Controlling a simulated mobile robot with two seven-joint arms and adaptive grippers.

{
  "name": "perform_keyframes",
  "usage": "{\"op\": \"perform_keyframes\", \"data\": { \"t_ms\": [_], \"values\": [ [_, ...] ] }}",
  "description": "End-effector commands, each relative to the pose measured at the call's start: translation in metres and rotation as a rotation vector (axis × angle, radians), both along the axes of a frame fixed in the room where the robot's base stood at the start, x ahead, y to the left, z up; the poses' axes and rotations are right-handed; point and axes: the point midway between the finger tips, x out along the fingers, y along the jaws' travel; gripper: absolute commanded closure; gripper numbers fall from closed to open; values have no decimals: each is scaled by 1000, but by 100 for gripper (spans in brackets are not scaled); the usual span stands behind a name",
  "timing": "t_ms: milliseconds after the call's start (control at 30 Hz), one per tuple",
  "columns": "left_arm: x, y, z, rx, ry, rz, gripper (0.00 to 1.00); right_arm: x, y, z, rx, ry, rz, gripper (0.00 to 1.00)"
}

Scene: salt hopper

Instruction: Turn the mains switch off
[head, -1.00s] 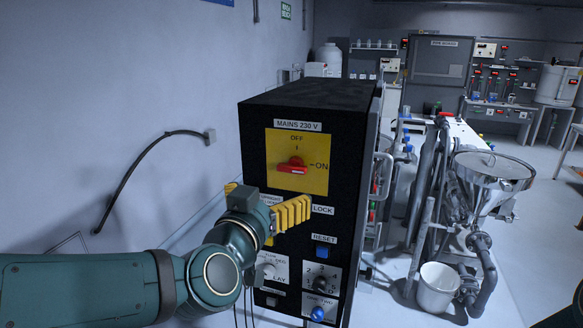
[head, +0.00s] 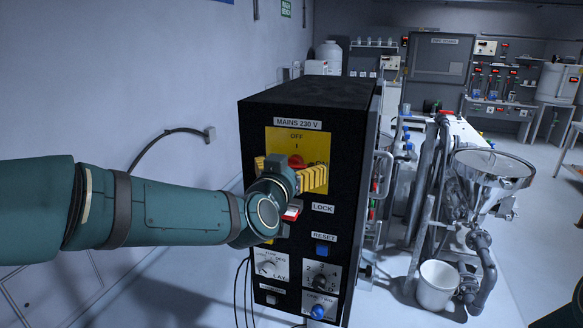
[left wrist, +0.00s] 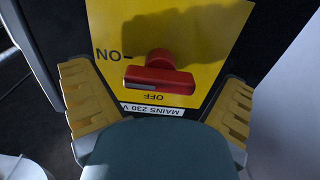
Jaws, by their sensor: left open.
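The mains switch is a red rotary handle (head: 296,161) on a yellow plate (head: 297,138) under the MAINS 230 V label. In the left wrist view, the red handle (left wrist: 160,77) lies crosswise, its white-marked end on the ON side; OFF is printed on the plate beyond its long edge. My left gripper (head: 290,174) is in front of the plate, its yellow fingers open. In the left wrist view the fingers stand on either side of the handle, apart from it. In the head view the gripper covers the plate's lower part. My right gripper is not in view.
The black cabinet (head: 310,90) also carries a LOCK label (head: 323,209), a blue RESET button (head: 322,250) and dials below. A steel hopper (head: 490,168) and a white bucket (head: 437,286) stand to the right. A cable (head: 172,138) hangs on the left wall.

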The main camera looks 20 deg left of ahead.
Motion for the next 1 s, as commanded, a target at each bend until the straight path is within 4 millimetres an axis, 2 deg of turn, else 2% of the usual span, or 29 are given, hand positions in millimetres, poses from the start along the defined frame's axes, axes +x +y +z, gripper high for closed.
{"op": "perform_keyframes", "data": {
  "t_ms": [67,267,333,667,1000],
  "values": [
    [0,0,0,0,0,0,1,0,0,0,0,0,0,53],
    [0,0,0,0,0,0,68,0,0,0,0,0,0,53],
    [0,0,0,0,1,0,71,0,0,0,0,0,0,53],
    [-1,0,-1,-13,1,0,71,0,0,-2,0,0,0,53],
    [-1,0,-4,-177,6,-1,71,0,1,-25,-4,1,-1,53]
  ]
}}
